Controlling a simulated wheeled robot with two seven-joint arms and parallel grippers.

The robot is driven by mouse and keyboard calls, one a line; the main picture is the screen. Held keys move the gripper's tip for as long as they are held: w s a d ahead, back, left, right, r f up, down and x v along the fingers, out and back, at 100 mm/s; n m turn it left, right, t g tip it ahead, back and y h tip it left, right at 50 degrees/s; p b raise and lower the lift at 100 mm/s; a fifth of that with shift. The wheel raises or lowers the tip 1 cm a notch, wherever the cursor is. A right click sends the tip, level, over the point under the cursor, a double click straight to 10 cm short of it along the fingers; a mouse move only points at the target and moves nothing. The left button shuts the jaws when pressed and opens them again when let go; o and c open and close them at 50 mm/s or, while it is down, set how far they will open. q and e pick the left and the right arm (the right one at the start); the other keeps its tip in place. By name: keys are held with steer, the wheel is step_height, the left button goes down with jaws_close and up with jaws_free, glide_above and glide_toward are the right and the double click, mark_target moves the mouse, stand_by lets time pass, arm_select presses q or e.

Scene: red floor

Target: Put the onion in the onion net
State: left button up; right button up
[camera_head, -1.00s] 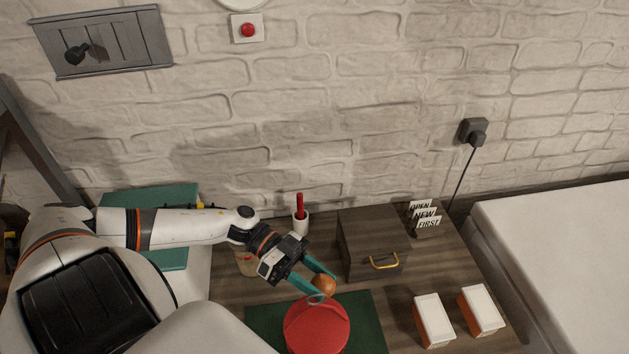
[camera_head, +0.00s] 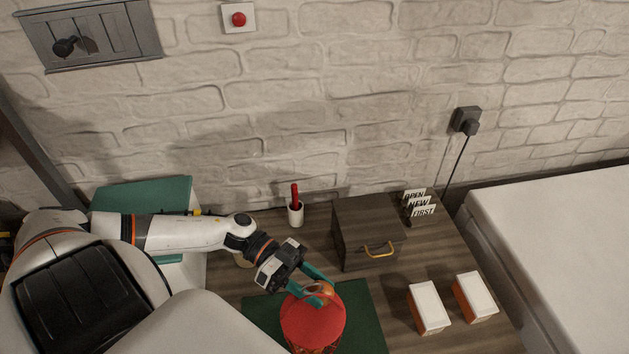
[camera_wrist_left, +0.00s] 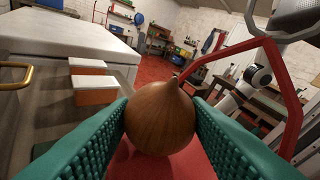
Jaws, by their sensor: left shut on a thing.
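My left gripper (camera_head: 316,291) is shut on the brown onion (camera_head: 321,292), its teal fingers on either side. The onion (camera_wrist_left: 160,118) shows between the ribbed finger pads in the left wrist view, stem end up. A round red thing (camera_head: 312,324) stands on a green mat (camera_head: 364,318) beneath the gripper; it may be the onion net, but I cannot tell for certain. The onion is over its back edge, and I cannot tell whether they touch. The red surface (camera_wrist_left: 190,165) also shows below the onion in the wrist view. My right gripper is in neither current view.
A dark wooden box (camera_head: 366,236) with a yellow handle stands behind and right of the mat. Two white-topped orange boxes (camera_head: 429,307) (camera_head: 474,297) stand at the right. A white cup (camera_head: 295,213) with a red item stands near the wall. Bare tabletop lies between them.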

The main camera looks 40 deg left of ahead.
arm_select(q)
steer(key=o, duration=1.1)
steer(key=shift+c, duration=0.2)
steer(key=shift+a, duration=0.1)
steer(key=v, duration=1.2)
steer(key=shift+b, duration=0.4)
